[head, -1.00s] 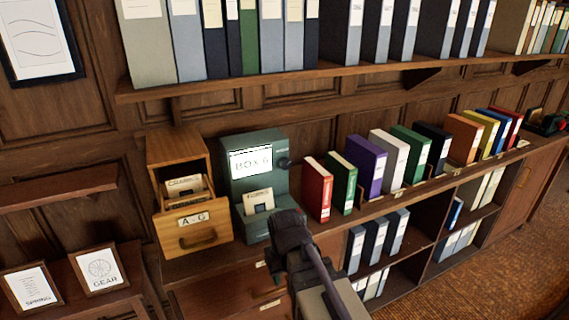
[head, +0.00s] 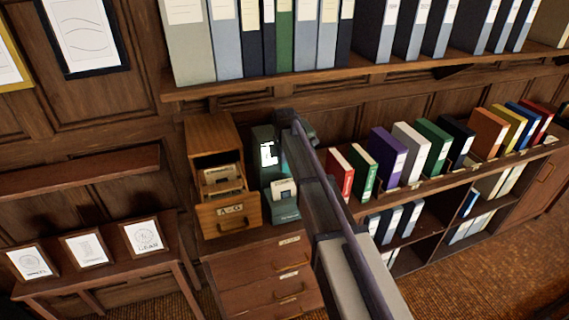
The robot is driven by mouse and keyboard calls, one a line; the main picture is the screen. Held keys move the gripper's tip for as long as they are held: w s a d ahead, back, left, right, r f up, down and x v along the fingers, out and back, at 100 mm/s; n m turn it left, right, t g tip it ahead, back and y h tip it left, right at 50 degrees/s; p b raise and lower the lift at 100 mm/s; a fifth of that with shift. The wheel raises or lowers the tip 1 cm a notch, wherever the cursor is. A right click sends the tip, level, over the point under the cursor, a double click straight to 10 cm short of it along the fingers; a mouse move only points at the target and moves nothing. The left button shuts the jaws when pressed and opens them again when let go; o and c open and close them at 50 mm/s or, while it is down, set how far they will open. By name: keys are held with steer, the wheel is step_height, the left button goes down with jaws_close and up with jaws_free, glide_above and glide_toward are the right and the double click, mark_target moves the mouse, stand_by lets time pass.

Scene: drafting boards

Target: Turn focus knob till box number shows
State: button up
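The green viewer box (head: 262,134) stands on the cabinet top beside the wooden card drawer. Its lit screen (head: 268,153) is partly covered by my arm, and I cannot read the text on the part that shows. A card (head: 283,188) sits in the slot at its lower front. The focus knob on its right side is hidden behind my arm. My gripper (head: 303,128) is at the viewer's upper right, near where the knob sits. I cannot tell whether it touches the knob or how its fingers stand.
The open wooden drawer labelled A-G (head: 232,213) juts out left of the viewer. A red binder (head: 342,172) and several coloured binders stand close on the right. A shelf of binders (head: 400,73) runs above. Framed cards (head: 145,235) stand on a low table at left.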

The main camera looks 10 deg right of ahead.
mark_target(285, 181)
step_height(285, 181, down, 10)
steer(key=b, duration=0.8)
steer(key=shift+r, duration=0.1)
steer(key=shift+r, duration=0.1)
jaws_close()
steer(key=shift+r, duration=0.1)
steer(key=shift+r, duration=0.1)
